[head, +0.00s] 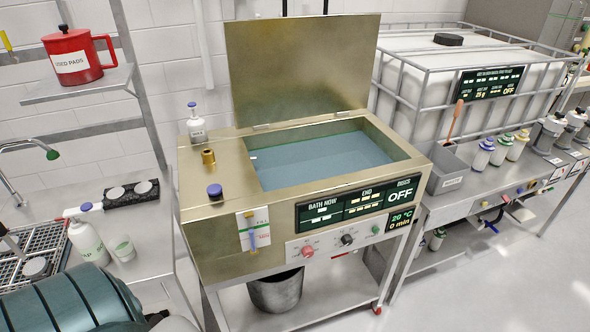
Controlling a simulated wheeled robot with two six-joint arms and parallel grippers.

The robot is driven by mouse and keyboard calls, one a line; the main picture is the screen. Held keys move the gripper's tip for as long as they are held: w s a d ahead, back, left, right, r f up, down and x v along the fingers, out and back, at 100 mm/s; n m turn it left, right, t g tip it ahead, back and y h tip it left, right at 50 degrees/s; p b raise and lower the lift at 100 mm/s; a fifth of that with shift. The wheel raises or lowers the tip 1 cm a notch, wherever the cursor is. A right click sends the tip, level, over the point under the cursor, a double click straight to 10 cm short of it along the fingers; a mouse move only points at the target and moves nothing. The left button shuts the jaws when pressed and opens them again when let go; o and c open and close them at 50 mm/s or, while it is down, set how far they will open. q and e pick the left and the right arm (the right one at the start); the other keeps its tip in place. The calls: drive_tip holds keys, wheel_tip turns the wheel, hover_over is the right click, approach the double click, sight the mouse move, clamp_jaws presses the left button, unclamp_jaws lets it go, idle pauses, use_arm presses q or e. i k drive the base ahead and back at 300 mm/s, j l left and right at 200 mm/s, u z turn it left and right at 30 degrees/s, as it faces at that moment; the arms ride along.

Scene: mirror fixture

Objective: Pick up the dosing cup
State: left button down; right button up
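A small pale cup with a green mark (124,250), which looks like the dosing cup, stands upright on the steel counter (155,225) at the left. It is just right of a white bottle with a green label (88,243) and a blue-grey pump top. Nothing covers the cup, and I cannot see whether anything is in it. Neither of my grippers can be made out in the head view.
A wire rack (35,252) stands left of the bottle. A large teal ribbed object (75,305) fills the lower left corner, in front of the counter. A bath (320,158) with its lid up (298,70) stands right of the counter. A red jug (75,57) sits on the shelf above.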

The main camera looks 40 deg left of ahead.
sight(122, 245)
drive_tip(key=k+u, duration=0.1)
drive_tip(key=u, duration=2.3)
